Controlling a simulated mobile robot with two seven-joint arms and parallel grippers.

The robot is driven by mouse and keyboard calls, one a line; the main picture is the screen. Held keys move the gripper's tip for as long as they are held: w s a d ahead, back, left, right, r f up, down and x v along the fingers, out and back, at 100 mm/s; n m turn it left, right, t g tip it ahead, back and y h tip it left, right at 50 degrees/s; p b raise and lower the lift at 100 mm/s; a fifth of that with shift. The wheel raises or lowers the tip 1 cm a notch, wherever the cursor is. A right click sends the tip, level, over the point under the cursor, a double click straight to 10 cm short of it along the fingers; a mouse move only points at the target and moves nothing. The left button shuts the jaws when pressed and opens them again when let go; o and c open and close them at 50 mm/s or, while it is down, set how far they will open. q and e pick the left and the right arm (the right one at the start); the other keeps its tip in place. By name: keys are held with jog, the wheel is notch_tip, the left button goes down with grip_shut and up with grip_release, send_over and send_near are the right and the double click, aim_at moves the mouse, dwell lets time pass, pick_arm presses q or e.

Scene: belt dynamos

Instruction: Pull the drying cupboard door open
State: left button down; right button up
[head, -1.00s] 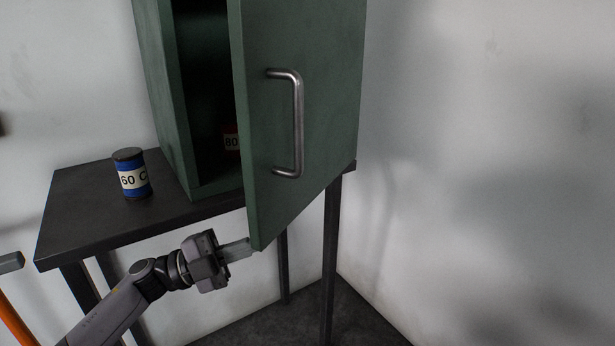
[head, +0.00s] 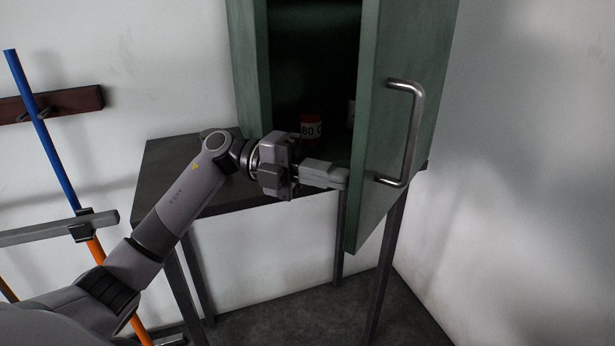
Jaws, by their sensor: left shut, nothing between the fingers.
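The green drying cupboard (head: 250,75) stands on a dark table. Its door (head: 425,60), hinged on the right, is partly open and shows a dark inside. A steel bar handle (head: 417,130) is on the door's outer face. My left gripper (head: 342,177) is shut and empty. Its fingertips are at the inner side of the door, close to its free edge; I cannot tell whether they touch it. My right gripper is not in view.
A red can with an "80" label (head: 310,128) stands inside the cupboard, with a pale item partly hidden by the door. The dark table (head: 165,160) carries the cupboard. A wall rack (head: 65,103) with blue and orange poles is at the left.

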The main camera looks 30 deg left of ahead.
aim_at(367, 186)
pick_arm(q)
jog(key=d, duration=0.4)
jog(key=d+p, duration=0.1)
jog(key=d, duration=0.1)
jog(key=shift+w+d, duration=0.25)
jog(key=shift+w, duration=0.1)
jog(key=shift+w+d, duration=0.1)
jog(key=shift+d, duration=0.65)
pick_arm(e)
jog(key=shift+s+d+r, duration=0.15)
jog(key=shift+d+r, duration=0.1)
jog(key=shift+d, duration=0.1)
